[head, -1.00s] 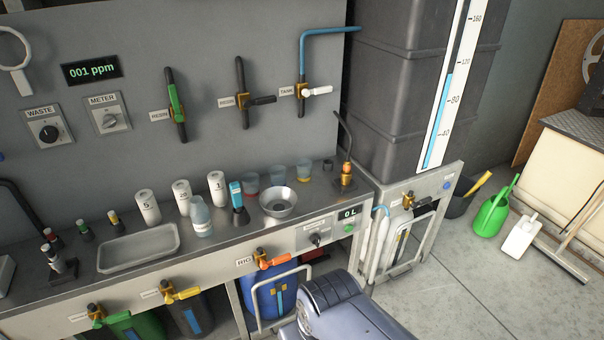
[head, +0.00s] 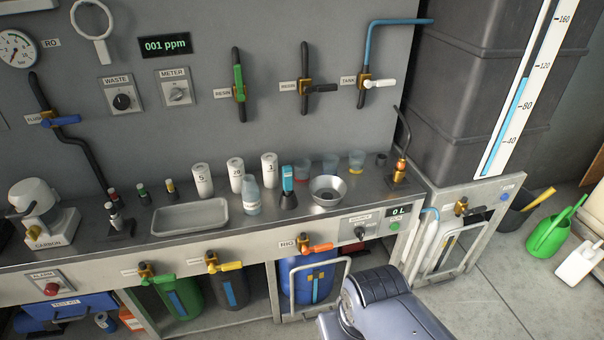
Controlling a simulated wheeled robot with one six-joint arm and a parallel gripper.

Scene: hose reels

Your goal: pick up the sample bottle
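A clear, pale bottle with a bluish tint (head: 251,196), which looks like the sample bottle, stands upright on the steel bench top (head: 100,252). It is right of a shallow metal tray and just left of a blue-topped device in a dark stand. No label on it can be read. A grey-blue link of my arm shows at the bottom, in front of the bench and below the bottle's level. My gripper is not in the picture.
Close around the bottle are several white cylinders (head: 236,175), the blue-topped device (head: 287,183), a metal funnel bowl (head: 328,190) and the tray (head: 190,216). Orange (head: 316,248) and yellow (head: 230,266) valve handles stick out from the bench front. Grey floor is free at the lower right.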

